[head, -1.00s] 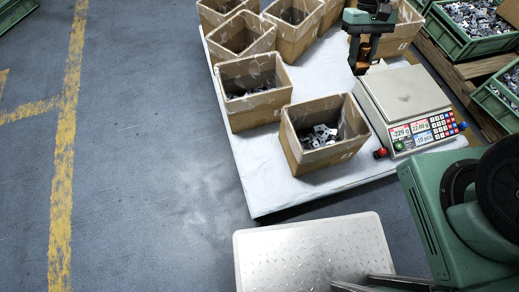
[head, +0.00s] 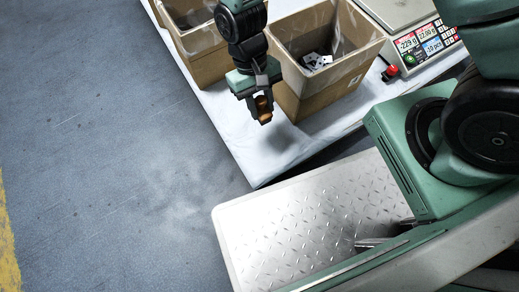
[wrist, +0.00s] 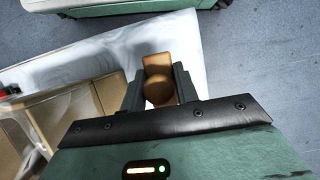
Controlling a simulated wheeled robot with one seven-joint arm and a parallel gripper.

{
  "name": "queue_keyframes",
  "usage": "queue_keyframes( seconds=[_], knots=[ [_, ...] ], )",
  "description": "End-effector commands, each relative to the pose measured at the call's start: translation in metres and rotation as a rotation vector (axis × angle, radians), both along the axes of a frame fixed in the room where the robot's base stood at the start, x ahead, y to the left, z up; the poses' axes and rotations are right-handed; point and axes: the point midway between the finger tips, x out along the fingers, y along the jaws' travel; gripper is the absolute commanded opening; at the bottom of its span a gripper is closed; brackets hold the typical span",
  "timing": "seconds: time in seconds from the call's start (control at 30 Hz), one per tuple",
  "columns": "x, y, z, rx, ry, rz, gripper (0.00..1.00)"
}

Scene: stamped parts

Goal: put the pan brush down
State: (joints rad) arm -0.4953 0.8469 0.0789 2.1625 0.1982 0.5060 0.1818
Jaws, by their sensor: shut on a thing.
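My gripper (head: 262,108) is shut on the pan brush (head: 264,103), whose brown wooden part shows between the fingers. In the wrist view the brush (wrist: 160,86) is a brown block with a rounded knob, held between the two dark fingers. Most of the brush is hidden; no bristles show. The gripper hangs over the front left part of the white table top (head: 262,166), just left of a cardboard box. A shadow lies on the table below it; the brush appears to be above the surface.
The cardboard box (head: 330,97) with metal parts stands close to the gripper's right. Another box (head: 205,66) is behind left. The counting scale (head: 425,50) is at the back right. Bare table lies towards the front corner, with my metal deck (head: 300,225) beyond.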

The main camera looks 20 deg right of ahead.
Motion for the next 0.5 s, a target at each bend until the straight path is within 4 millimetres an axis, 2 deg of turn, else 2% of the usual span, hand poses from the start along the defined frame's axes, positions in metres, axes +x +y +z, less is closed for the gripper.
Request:
queue_keyframes(
  seconds=[0.03, 0.2, 0.37, 0.5],
  knots=[
    [-0.007, 0.004, -0.021, -0.002, 0.000, 0.007, 0.12],
    [-0.022, 0.011, -0.039, -0.006, -0.002, 0.018, 0.12],
    [-0.025, 0.013, -0.053, -0.008, -0.002, 0.020, 0.12],
    [-0.025, 0.012, -0.078, -0.008, -0.001, 0.019, 0.12]
  ],
)
